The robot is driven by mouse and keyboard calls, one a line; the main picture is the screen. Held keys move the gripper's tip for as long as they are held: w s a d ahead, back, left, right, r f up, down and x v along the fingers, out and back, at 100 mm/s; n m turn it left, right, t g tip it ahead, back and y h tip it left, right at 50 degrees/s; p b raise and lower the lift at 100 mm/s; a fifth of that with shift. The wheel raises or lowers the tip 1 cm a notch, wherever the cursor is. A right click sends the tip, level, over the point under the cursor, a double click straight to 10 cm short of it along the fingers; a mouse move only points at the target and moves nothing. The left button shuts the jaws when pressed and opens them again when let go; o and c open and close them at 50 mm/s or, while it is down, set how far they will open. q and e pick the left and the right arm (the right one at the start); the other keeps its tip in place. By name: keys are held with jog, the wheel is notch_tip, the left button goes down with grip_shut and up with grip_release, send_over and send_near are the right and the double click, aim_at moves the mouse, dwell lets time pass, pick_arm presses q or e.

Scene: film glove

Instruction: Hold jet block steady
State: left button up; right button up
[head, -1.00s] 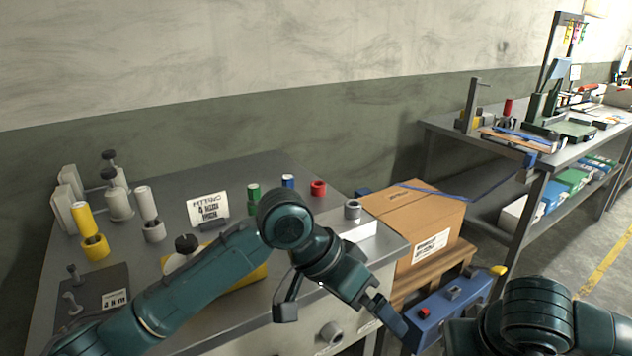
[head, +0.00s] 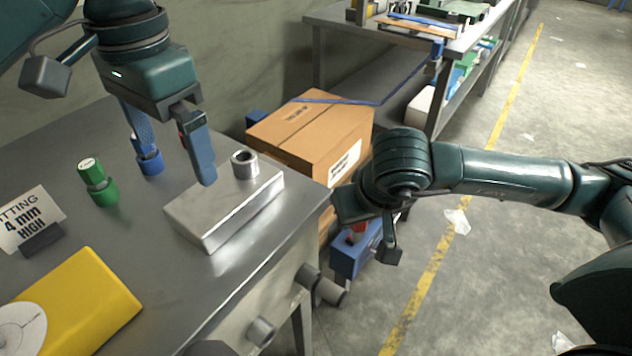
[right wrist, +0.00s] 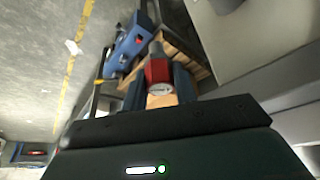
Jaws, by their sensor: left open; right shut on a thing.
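A silver metal block (head: 225,208) with a grey ring (head: 244,163) on its top lies at the right corner of the grey bench; I take it to be the jet block. My left gripper (head: 206,180) is open and points down at the block's back left edge. My right gripper (right wrist: 160,98) is shut on a red piece (right wrist: 158,72) with a grey end, off the bench's right side.
Green (head: 97,182) and blue (head: 150,160) fittings, a sign (head: 28,218) and a yellow block (head: 75,305) stand on the bench. A cardboard box (head: 310,135) and a blue case (head: 352,258) are beside it. Floor at right is clear apart from scraps.

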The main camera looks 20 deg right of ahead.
aim_at(195, 211)
jog(key=w+a+r+m+g+h, duration=0.25)
jog(key=w+r+m, duration=0.3)
jog(key=m, duration=0.55)
jog(key=w+a+r+m+g+h, duration=0.15)
jog(key=w+r+m+g, duration=0.35)
jog(key=m, duration=0.7)
pick_arm(q)
notch_tip(195, 211, down, 12)
jog(key=shift+f, duration=0.1)
pick_arm(e)
jog(key=s+a+r+m+t+y, duration=0.1)
jog(key=a+r+m+y, duration=0.3)
jog(key=m, duration=1)
jog(key=s+a+r+m+t+y, duration=0.1)
jog(key=a+r+m+y, duration=0.3)
jog(key=a+r+m, duration=0.4)
notch_tip(195, 211, up, 4)
jog(key=m, duration=0.7)
jog(key=shift+s+f+m+t, duration=0.2)
jog(key=shift+s+m+t, duration=0.1)
jog(key=shift+s+t, duration=0.05)
pick_arm(q)
jog(key=shift+c, duration=0.2)
